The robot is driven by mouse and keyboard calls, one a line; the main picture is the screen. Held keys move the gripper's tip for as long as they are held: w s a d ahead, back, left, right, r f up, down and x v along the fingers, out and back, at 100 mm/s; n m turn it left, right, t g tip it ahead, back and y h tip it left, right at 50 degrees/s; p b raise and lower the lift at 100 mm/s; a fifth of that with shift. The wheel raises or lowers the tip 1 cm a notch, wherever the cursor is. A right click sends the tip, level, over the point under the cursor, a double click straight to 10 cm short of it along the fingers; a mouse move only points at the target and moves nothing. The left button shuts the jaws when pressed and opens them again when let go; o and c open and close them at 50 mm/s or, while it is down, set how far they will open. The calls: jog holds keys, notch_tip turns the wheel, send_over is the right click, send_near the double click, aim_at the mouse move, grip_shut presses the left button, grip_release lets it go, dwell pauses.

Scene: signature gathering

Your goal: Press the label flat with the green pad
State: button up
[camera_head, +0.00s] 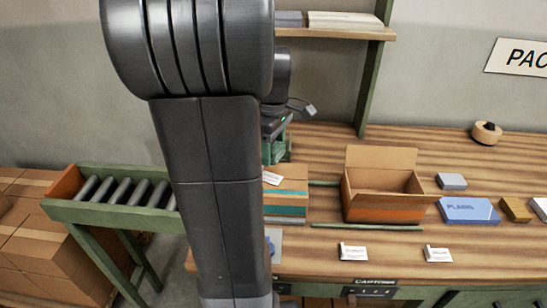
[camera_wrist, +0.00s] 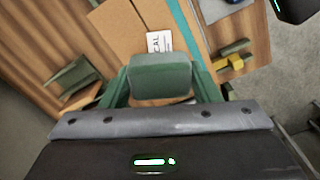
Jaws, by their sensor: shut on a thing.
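My gripper (camera_wrist: 160,88) is shut on the green pad (camera_wrist: 160,72), which sits between its fingers in the wrist view. A white label (camera_wrist: 158,41) with dark print lies on the top of a brown carton (camera_wrist: 118,32) with a teal stripe. The near end of the label meets the pad's edge in the picture, and part of it may be hidden. In the head view the carton (camera_head: 287,198) stands on the bench with the label (camera_head: 271,178) on its top. My gripper (camera_head: 275,148) is above the carton there, partly behind my arm. I cannot tell whether the pad touches the label.
An open carton (camera_head: 385,208) stands right of the labelled one, between green rails. A blue box (camera_head: 468,211), a grey block (camera_head: 451,181) and a tape roll (camera_head: 487,133) lie further right. Two white cards lie in front. A roller conveyor (camera_head: 115,193) is at left.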

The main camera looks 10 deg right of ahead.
jog(key=shift+w+a+r, duration=0.1)
jog(key=shift+w, duration=0.05)
jog(key=shift+f+b, duration=1.95)
jog(key=shift+f, duration=1.3)
jog(key=shift+f, duration=0.6)
notch_tip(320, 180, up, 7)
jog(key=p, duration=0.6)
jog(key=shift+r, duration=0.15)
jog(key=shift+f, duration=0.2)
